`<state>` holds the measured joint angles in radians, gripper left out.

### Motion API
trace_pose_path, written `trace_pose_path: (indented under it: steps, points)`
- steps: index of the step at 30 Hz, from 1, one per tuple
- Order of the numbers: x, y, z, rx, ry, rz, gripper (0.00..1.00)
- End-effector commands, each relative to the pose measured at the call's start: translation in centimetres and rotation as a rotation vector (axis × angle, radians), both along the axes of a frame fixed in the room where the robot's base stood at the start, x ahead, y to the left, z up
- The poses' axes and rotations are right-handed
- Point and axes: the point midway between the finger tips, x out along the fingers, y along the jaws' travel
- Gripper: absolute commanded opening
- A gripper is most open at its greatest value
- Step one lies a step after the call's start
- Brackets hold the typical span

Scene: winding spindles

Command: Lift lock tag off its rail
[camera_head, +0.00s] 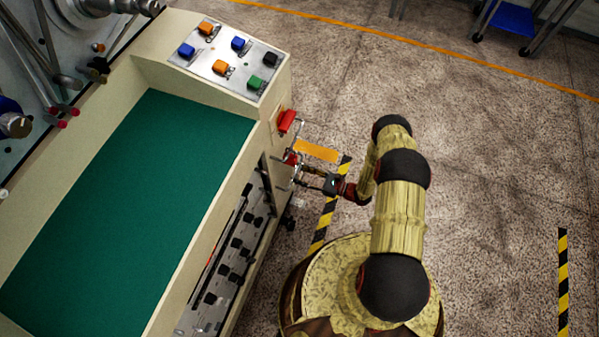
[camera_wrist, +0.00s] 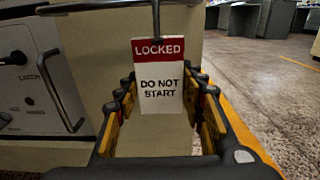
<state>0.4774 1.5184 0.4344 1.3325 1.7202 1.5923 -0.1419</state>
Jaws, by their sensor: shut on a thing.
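The lock tag (camera_wrist: 158,82) is a white card with a red band reading "LOCKED" and "DO NOT START" below. In the wrist view it hangs upright under a dark metal bar, the rail (camera_wrist: 100,6), with a thin vertical rod (camera_wrist: 156,18) at its top middle. My gripper (camera_wrist: 163,90) has one finger at each side edge of the tag and is shut on it. In the head view my gripper (camera_head: 302,168) is at the machine's right side, by a small red patch that may be the tag. Whether the tag's top still bears on the rail is unclear.
In the wrist view a curved metal handle (camera_wrist: 58,92) stands left of my fingers. Open floor (camera_head: 480,170) lies to the right.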

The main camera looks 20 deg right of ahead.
Motion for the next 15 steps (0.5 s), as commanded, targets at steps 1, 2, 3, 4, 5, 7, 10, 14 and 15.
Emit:
trace_pose_path:
  steps: [1,2,3,4,5,7,10,14,15]
  points:
    - [0.0,0.0,0.2,0.0,0.0,0.0,0.17]
    - [0.0,0.0,0.3,0.0,0.0,0.0,0.17]
    - [0.0,0.0,0.4,0.0,0.0,0.0,0.17]
    - [0.0,0.0,0.5,0.0,0.0,0.0,0.17]
    - [0.0,0.0,0.7,0.0,0.0,0.0,0.17]
    - [0.0,0.0,0.9,0.0,0.0,0.0,0.17]
    - [0.0,0.0,1.3,0.0,0.0,0.0,0.17]
    - [0.0,0.0,1.8,-0.001,-0.001,0.0,0.17]
    - [0.0,0.0,1.9,-0.001,-0.001,0.0,0.17]
